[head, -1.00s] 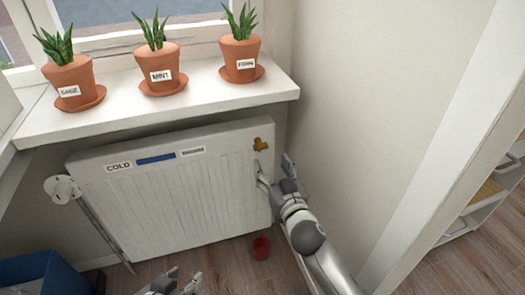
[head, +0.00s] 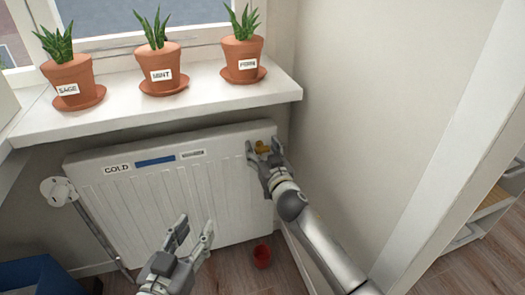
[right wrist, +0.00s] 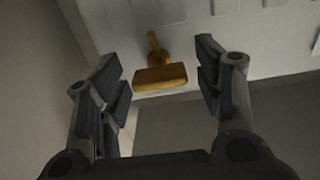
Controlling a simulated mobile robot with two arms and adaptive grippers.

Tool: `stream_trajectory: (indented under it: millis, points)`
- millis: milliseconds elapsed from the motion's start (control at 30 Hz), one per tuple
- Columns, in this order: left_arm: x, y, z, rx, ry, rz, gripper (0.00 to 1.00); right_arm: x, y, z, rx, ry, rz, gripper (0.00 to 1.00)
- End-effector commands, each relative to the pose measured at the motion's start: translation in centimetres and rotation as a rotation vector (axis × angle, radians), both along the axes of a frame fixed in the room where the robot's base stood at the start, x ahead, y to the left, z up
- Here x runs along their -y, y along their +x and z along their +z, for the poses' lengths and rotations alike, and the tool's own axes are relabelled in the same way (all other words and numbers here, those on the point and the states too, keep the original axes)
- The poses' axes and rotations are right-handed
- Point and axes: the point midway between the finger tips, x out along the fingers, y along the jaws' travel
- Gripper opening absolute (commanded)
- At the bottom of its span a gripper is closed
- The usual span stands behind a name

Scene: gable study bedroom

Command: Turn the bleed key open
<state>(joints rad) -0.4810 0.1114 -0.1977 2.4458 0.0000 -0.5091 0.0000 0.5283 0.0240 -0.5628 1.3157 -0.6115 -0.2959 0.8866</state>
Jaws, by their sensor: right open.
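The brass bleed key (head: 262,147) sits at the upper right corner of the white radiator (head: 165,200). In the right wrist view the key (right wrist: 160,77) shows its flat handle and a stem running to the radiator. My right gripper (head: 264,148) is open, with a finger on either side of the key; in the right wrist view (right wrist: 160,85) gaps show between the key and both fingers. My left gripper (head: 192,238) is in front of the radiator's lower middle, fingers apart and empty.
A red cup (head: 262,256) stands on the floor below the radiator's right end. Potted plants labelled SAGE (head: 67,80), MINT (head: 160,75) and FERN (head: 243,62) stand on the windowsill (head: 150,112) above. A wall rises close to the right. A blue box (head: 45,275) is at lower left.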

Motion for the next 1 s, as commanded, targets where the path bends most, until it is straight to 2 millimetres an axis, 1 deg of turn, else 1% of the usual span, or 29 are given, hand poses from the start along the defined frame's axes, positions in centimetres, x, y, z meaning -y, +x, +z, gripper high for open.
stream_trajectory:
  millis: [333,600,700,1000]
  points:
    - [0.07,0.06,0.29,0.015,-0.003,-0.001,0.40,-0.09,0.17,0.08,0.001,-0.001,0.000,0.61]
    - [0.07,0.05,0.28,0.014,-0.003,-0.001,0.40,-0.07,0.16,0.06,0.001,-0.001,0.000,0.26]
    - [0.06,0.05,0.27,0.014,-0.003,-0.001,0.40,-0.06,0.16,0.05,0.001,-0.001,0.000,0.15]
    - [0.02,-0.02,-0.03,-0.008,0.002,0.000,0.40,-0.10,0.14,0.06,0.013,-0.041,0.000,0.15]
